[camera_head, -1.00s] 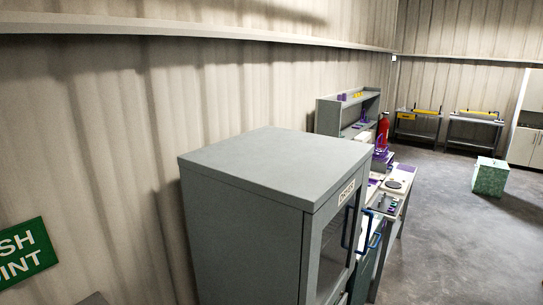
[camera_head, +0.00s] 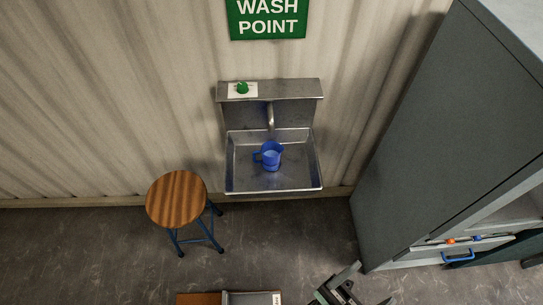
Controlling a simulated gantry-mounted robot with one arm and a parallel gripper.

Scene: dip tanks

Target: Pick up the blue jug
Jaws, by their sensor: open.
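The blue jug (camera_head: 271,156) stands in the steel basin of the wall sink (camera_head: 240,180), under the tap (camera_head: 270,116). Its handle points left. My gripper (camera_head: 366,285) shows at the bottom edge of the view, partly cut off by the frame. It is open, with nothing seen between its fingers. It is well apart from the jug, below and to the right of the sink in the picture.
A wooden stool (camera_head: 177,199) with blue legs stands left of the sink. A tall grey cabinet (camera_head: 420,130) stands on the right. A green item (camera_head: 242,88) sits on the sink's shelf. A box-like thing (camera_head: 250,298) is cut off at the bottom. Floor before the sink is clear.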

